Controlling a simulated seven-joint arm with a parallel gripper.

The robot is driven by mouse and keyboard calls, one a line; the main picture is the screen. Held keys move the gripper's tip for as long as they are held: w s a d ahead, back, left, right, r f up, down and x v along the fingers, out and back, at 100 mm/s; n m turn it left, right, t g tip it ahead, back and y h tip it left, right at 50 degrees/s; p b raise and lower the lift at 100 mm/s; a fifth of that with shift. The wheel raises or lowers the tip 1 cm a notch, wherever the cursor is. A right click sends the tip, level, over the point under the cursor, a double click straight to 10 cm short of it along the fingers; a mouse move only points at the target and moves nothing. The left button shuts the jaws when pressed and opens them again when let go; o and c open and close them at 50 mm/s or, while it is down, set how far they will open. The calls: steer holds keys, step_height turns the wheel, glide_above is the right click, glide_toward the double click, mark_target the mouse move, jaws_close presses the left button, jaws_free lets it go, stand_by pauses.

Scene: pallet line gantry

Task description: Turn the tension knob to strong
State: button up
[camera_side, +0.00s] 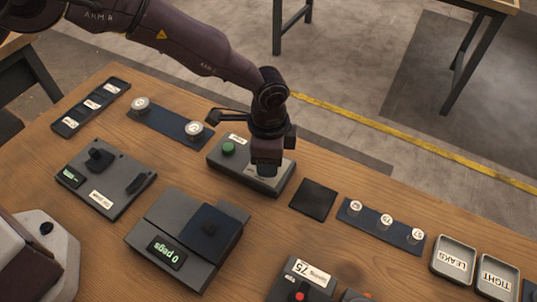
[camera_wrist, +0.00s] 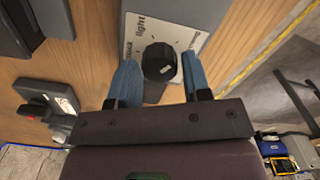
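The black tension knob (camera_wrist: 158,62) stands on a pale plate (camera_wrist: 148,28) printed with a scale; "light" is readable, the other words are too small to read surely. In the wrist view my gripper (camera_wrist: 160,75) has its two blue fingers apart, one on each side of the knob, with gaps visible between them and it. I cannot tell where the knob's pointer is. In the side view my gripper (camera_side: 266,172) is low over the grey box (camera_side: 222,165) with a green button (camera_side: 228,148); it hides the knob there.
A grey unit with a black knob (camera_side: 98,158) stands at left, and a box with a "0 pegs" display (camera_side: 166,253) in front. A black pad (camera_side: 314,199), a strip of round pieces (camera_side: 372,229) and two labelled trays (camera_side: 453,259) (camera_side: 497,277) lie to the right.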

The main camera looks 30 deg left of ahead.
steer(key=shift+o, duration=1.1)
step_height(320, 180, up, 13)
